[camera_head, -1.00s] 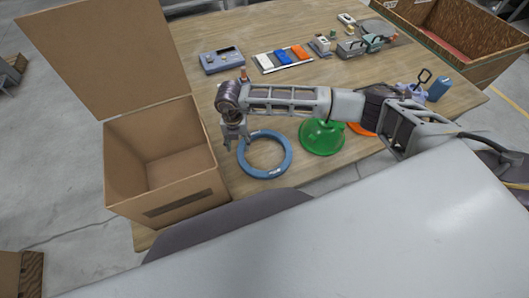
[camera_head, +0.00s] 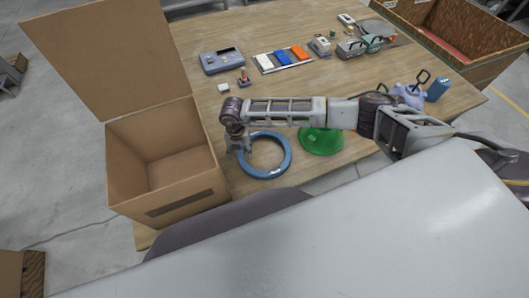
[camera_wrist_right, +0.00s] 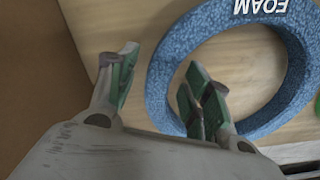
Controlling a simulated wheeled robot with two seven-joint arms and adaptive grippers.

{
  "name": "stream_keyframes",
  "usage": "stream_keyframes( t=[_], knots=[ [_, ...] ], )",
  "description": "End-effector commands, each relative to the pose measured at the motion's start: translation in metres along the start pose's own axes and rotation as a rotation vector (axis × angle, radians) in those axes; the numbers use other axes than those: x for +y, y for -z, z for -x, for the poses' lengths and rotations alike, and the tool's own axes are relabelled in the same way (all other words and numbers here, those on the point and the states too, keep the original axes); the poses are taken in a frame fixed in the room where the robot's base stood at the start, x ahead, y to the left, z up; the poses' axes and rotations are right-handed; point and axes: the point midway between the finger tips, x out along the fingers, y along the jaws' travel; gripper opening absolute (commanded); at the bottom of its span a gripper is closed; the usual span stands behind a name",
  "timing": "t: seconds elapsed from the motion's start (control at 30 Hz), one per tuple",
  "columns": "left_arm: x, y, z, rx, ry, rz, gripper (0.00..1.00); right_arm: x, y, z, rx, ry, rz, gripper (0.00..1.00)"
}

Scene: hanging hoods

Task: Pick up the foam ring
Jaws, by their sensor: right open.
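The foam ring (camera_head: 287,163) is blue and lies flat on the wooden table near its front edge. It also shows in the right wrist view (camera_wrist_right: 158,82), with white "FOAM" lettering on its far part. My right gripper (camera_head: 238,149) is at the ring's left side in the head view. In the right wrist view the gripper (camera_wrist_right: 160,84) is open and empty, with green-padded fingertips spread apart. The ring's near-left rim appears between the fingers there; I cannot tell whether they touch it. My left gripper is not in view.
An open cardboard box (camera_head: 185,195) stands directly left of the ring. A green funnel-like object (camera_head: 322,142) is to the right, under my right arm.

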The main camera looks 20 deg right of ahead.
Motion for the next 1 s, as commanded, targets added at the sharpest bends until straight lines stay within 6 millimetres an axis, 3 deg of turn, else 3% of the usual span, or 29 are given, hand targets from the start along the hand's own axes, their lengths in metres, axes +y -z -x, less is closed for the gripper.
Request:
stream_keyframes(
  t=[0.43,0.77,1.0],
  knots=[
    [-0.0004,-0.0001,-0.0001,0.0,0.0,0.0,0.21,-0.0001,-0.0001,-0.0007,0.0,0.0,0.0,0.5],
    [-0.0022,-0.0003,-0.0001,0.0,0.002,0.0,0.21,-0.0002,-0.0001,-0.0007,0.0,0.0,0.0,0.08],
    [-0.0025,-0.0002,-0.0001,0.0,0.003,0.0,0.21,-0.0002,-0.0002,-0.0006,0.0,0.0,0.0,0.08]
  ],
)
